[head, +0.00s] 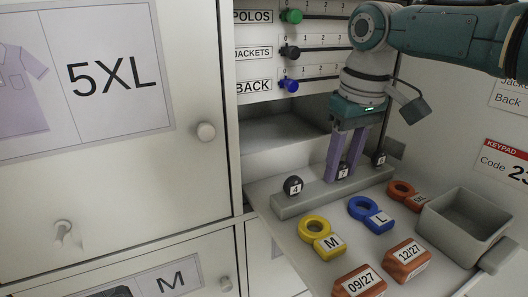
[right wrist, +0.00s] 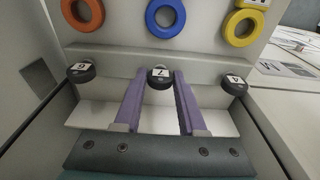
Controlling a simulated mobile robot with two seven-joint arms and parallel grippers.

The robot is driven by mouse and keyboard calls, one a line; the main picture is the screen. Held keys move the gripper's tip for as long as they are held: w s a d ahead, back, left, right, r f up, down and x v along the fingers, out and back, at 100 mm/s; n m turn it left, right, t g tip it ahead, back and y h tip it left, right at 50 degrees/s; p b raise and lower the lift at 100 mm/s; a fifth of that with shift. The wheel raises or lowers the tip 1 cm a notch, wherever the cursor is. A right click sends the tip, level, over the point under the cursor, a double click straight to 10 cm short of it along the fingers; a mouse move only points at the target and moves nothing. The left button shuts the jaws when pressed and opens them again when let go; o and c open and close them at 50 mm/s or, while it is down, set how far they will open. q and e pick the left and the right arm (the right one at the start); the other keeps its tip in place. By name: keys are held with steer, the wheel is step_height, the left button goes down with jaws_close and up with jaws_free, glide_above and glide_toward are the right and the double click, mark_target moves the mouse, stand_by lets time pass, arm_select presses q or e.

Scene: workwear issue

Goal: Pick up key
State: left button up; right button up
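Three ring-headed, key-like pieces lie on the grey shelf: a yellow one marked M (head: 328,244), a blue one marked L (head: 379,219) and an orange one (head: 401,190) whose label is hard to read. Their rings also show along the top of the right wrist view. My right gripper (head: 344,172) points down with purple fingers at the raised ledge behind them. In the right wrist view its fingers (right wrist: 158,76) stand apart on either side of a black knob marked 7 (right wrist: 160,74), with no clear grip on it. My left gripper is out of view.
Black knobs marked 4 (head: 293,185) and another number (head: 379,159) flank the middle knob on the ledge (head: 310,203). Orange blocks marked 09/27 (head: 359,283) and 12/27 (head: 406,259) lie in front. A grey open bin (head: 430,218) is at right. Cabinet doors (head: 110,195) fill the left.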

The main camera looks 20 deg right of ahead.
mark_target(342, 162)
jaws_close()
step_height(342, 162, up, 10)
steer(key=shift+b, duration=0.7)
